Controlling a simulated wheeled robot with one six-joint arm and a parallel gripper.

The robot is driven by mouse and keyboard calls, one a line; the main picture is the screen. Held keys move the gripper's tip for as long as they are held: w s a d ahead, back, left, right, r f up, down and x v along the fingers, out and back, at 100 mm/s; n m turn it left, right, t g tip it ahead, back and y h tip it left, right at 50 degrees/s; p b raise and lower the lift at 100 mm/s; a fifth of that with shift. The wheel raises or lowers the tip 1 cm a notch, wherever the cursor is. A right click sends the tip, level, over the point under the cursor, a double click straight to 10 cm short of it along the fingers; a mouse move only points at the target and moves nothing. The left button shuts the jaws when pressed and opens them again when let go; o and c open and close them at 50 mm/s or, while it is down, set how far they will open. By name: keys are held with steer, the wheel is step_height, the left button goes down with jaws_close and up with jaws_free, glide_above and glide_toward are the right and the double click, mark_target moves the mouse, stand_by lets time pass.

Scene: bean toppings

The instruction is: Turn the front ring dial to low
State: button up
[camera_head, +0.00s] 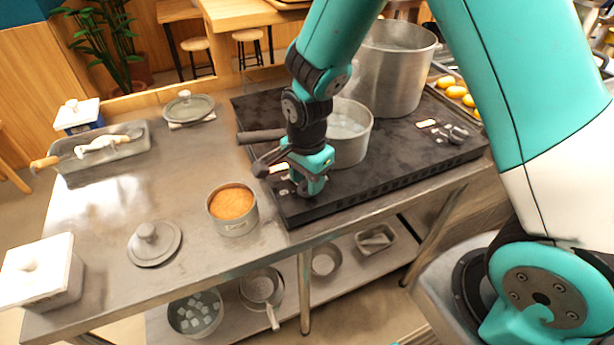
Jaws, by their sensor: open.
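The black stove (400,160) stands on the right part of the steel counter. My gripper (308,188) points down over the stove's front left corner, where it hides whatever control is beneath it. My gripper is open; whether its fingers touch a dial cannot be told. A lit display (279,169) shows just left of my gripper. Another dial (457,131) with a lit display (426,123) shows at the right end of the stove. A saucepan (349,132) with clear liquid sits behind my gripper, its handle (261,135) pointing left.
A large pot (394,68) stands at the back of the stove. A tin with orange contents (232,207) is close to the stove's left edge. A loose lid (154,243) and a white lidded box (40,273) lie further left. The counter's middle left is clear.

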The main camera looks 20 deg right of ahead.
jaws_close()
steer(key=shift+n, duration=0.5)
steer(key=n, duration=0.3)
steer(key=shift+n, duration=0.4)
steer(key=n, duration=0.4)
steer(key=shift+n+p, duration=0.3)
steer(key=shift+p, duration=0.05)
steer(key=n, duration=0.4)
steer(key=shift+n, duration=2.2)
